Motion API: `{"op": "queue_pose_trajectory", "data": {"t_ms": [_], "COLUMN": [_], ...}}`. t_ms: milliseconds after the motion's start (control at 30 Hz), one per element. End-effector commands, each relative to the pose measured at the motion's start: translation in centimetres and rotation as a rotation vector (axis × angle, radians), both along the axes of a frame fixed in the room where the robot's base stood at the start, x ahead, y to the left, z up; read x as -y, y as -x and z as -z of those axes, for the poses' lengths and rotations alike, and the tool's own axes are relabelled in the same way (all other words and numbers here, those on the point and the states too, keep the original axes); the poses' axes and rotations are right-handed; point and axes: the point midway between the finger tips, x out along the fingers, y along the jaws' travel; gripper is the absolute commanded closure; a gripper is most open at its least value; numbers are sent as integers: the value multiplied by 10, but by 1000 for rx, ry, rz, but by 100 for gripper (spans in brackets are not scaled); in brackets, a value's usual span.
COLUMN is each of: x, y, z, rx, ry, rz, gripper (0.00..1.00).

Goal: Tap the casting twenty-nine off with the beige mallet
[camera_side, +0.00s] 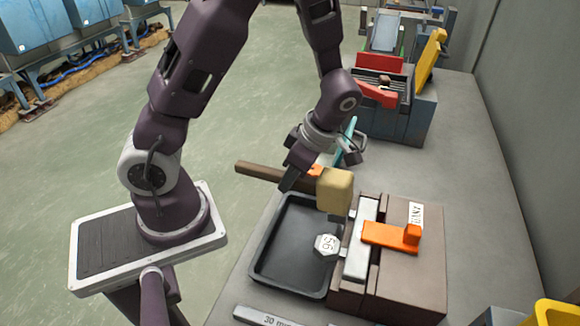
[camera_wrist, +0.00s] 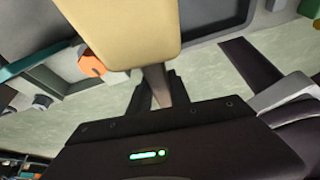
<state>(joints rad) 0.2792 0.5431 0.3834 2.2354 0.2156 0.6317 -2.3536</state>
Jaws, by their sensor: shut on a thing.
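The beige mallet has a block head (camera_side: 335,191) and a brown handle (camera_side: 256,173). My gripper (camera_side: 291,180) is shut on the handle, left of the head. In the wrist view the head (camera_wrist: 120,28) fills the upper left, and the handle (camera_wrist: 157,86) runs between my fingers (camera_wrist: 157,98). The casting (camera_side: 326,245) is a small pale faceted piece with a turned number that I cannot read for sure; it looks like 56. It sits at the left face of the brown block mould (camera_side: 415,270), over the right side of the black tray (camera_side: 275,262). The mallet head is above the casting.
An orange lever (camera_side: 390,235) lies across the mould by a silver plate (camera_side: 361,240). A grey bar (camera_side: 270,318) lies at the bench's front edge. A blue-grey machine with a red part (camera_side: 376,91) stands behind.

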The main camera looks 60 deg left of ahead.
Motion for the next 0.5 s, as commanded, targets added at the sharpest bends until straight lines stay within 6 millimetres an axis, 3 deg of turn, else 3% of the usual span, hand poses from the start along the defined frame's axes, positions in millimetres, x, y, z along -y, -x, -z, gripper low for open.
{"op": "queue_pose_trajectory", "data": {"t_ms": [267, 500], "x": [0, 0], "y": [-1, -1], "z": [-5, -50], "rx": [2, 5], "ry": [0, 1], "rz": [2, 2], "gripper": [100, 100]}}
